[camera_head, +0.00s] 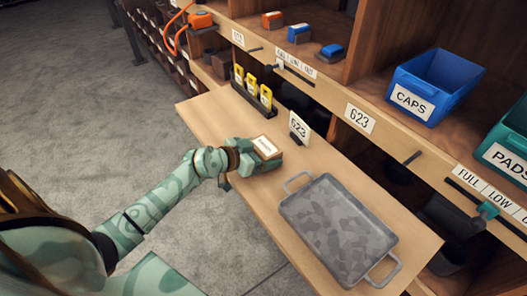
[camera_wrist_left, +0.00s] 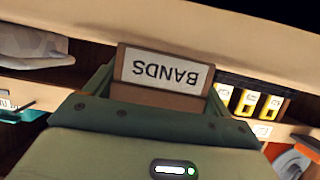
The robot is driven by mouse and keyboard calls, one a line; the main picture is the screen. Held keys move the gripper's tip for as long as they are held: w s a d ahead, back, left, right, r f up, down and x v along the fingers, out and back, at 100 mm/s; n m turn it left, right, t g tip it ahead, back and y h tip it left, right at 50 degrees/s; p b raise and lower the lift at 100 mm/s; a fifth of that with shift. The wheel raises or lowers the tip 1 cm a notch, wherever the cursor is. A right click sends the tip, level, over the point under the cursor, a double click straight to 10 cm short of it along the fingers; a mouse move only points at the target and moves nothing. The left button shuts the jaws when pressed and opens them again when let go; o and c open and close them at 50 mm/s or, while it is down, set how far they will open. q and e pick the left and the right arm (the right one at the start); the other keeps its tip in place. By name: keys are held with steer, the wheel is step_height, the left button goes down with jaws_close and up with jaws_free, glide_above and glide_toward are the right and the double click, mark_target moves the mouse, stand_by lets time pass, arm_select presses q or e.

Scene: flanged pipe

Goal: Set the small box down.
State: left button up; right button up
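The small box (camera_head: 266,146) is brown with a white label and sits between the fingers of my left gripper (camera_head: 262,160). In the left wrist view the small box (camera_wrist_left: 163,74) shows its label, BANDS, upside down, with a finger along each side. My left gripper (camera_wrist_left: 160,95) is shut on it. The box is over the light wooden shelf board (camera_head: 217,119), left of the grey tray; I cannot tell whether its underside touches the board. My right gripper is not in view.
A grey metal tray (camera_head: 340,232) with two handles lies on the board's near right part. A dark rack with yellow tags (camera_head: 253,90) stands at the back. Blue CAPS (camera_head: 430,85) and green PADS bins sit on the shelf above.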

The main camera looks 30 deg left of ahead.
arm_select(q)
steer(key=shift+o, duration=1.4)
steer(key=shift+r, duration=0.15)
